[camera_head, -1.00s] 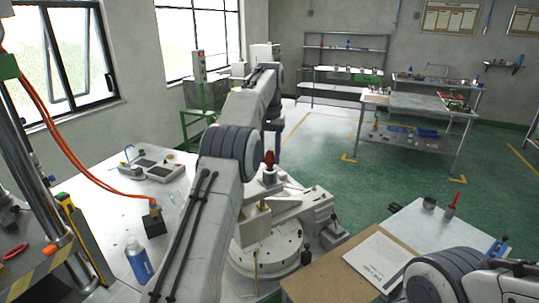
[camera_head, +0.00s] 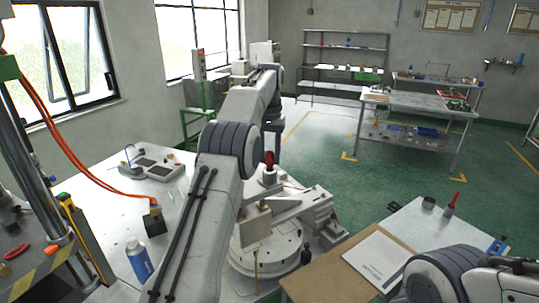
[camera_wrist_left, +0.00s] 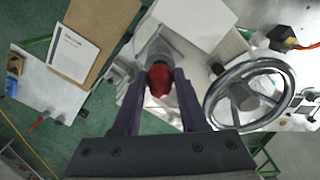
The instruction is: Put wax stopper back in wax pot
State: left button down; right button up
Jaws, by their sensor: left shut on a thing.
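The wax stopper's red handle (camera_head: 269,158) stands upright over the grey metal wax pot (camera_head: 269,177) on the white machine. My left gripper (camera_head: 273,148) comes down from above and is shut on the stopper. In the left wrist view the red handle (camera_wrist_left: 159,80) lies between the two dark fingers (camera_wrist_left: 155,88), with the grey pot (camera_wrist_left: 155,48) just beyond it. The handle hides the join, so I cannot tell whether the stopper is fully seated. My right arm shows at the lower right, but its gripper is out of view.
A large handwheel (camera_wrist_left: 250,95) is close beside the left gripper in the wrist view. A blue bottle (camera_head: 139,260) and a control box (camera_head: 154,168) stand on the white table. A clipboard paper (camera_head: 378,260) and a red-handled tool (camera_head: 451,202) lie to the right.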

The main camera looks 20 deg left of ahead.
pick_arm(q)
jog(key=shift+f+b, duration=0.7)
jog(key=shift+f, duration=0.45)
jog(key=shift+c, duration=1.8)
grip_release()
jog(key=shift+r, duration=0.1)
